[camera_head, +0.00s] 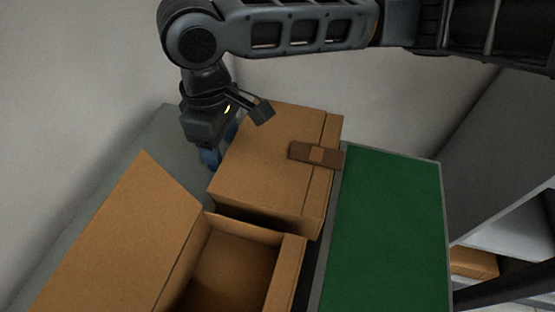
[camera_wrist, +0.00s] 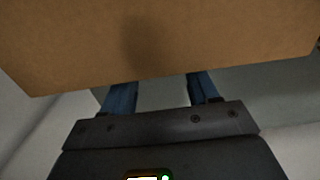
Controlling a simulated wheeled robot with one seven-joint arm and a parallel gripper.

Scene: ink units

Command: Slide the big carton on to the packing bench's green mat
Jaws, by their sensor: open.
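The big carton (camera_head: 262,160) is a closed brown box with a dark brown label on its top near the right edge. It sits on the grey bench top, with its right side close to the left edge of the green mat (camera_head: 388,230). My gripper (camera_head: 210,158) points down at the carton's far left side. Its blue fingers (camera_wrist: 160,95) are spread apart, with nothing seen between them. In the wrist view the carton's brown face (camera_wrist: 160,40) fills the top and hides the fingertips. I cannot tell whether they touch the carton.
An open, empty-looking brown box (camera_head: 235,262) with a raised flap stands in front of the carton, a narrow gap between them. The grey bench surface (camera_head: 150,135) shows at left, by the wall. The mat is clear. A shelf with a small brown box (camera_head: 474,263) is at right.

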